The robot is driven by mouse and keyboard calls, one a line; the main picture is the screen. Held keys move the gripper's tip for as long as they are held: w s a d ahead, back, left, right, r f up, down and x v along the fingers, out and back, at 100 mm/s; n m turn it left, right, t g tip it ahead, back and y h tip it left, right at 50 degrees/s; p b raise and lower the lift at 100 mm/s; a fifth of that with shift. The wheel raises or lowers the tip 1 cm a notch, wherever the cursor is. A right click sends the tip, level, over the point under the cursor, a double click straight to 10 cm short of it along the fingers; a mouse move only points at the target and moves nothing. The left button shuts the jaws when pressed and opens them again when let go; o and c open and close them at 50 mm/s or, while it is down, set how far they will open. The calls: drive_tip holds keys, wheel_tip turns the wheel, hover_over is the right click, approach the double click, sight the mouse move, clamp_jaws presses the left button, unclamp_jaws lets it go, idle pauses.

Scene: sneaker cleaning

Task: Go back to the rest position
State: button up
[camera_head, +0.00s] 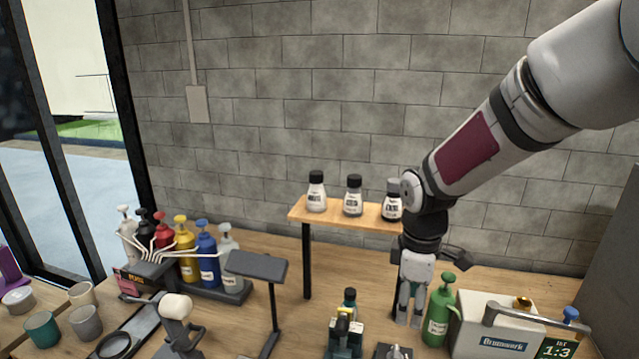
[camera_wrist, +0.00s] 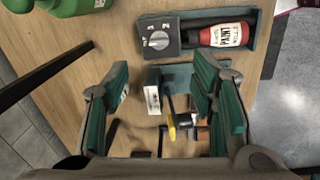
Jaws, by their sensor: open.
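My gripper (camera_head: 411,305) hangs at the lower right of the head view, pointing down over the wooden table (camera_head: 275,245). My arm reaches down from the upper right of the head view.
A white toolbox (camera_head: 487,333) is right. The wrist view shows a tray (camera_wrist: 187,53) with a dial box and a paint bottle (camera_wrist: 225,35).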

drive_tip(key=s+r+m+t, duration=0.4)
drive_tip(key=s+r+m, duration=0.9)
drive_tip(key=s, duration=0.7)
wheel_tip(320, 180, up, 4)
drive_tip(key=shift+a+f+t+y, duration=0.2)
drive_tip(key=shift+f+t+y, duration=0.1)
drive_tip(key=shift+t, duration=0.1)
